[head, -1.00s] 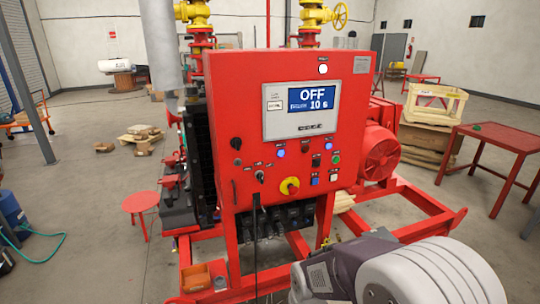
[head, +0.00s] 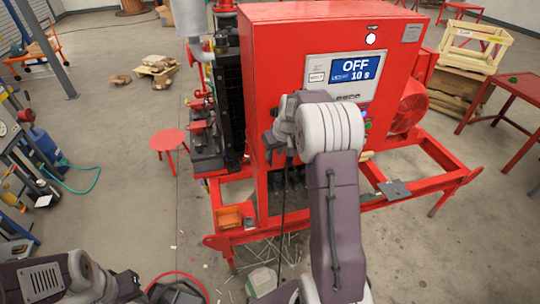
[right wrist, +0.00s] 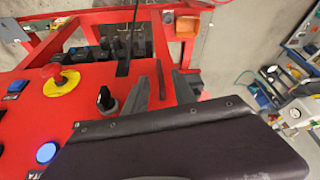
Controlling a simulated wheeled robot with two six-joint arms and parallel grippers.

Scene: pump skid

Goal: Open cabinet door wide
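The red cabinet (head: 290,60) stands on the red skid frame, its front door (head: 345,38) shut and carrying a screen that reads OFF 10 s. My right arm reaches up in front of the door, and my right gripper (head: 273,138) is at the door's left side. In the right wrist view, the dark door handle (right wrist: 160,76) shows between the two spread fingers of the right gripper (right wrist: 160,92); I see no clear contact. A black knob (right wrist: 105,98) is beside one finger. My left gripper (head: 125,286) is low at the left, its fingers unclear.
A yellow-red switch (right wrist: 61,83) and blue button (right wrist: 47,152) protrude from the door. A red stool (head: 168,140) stands left of the skid. A red table (head: 512,100) and wooden crate (head: 474,42) are at the right.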

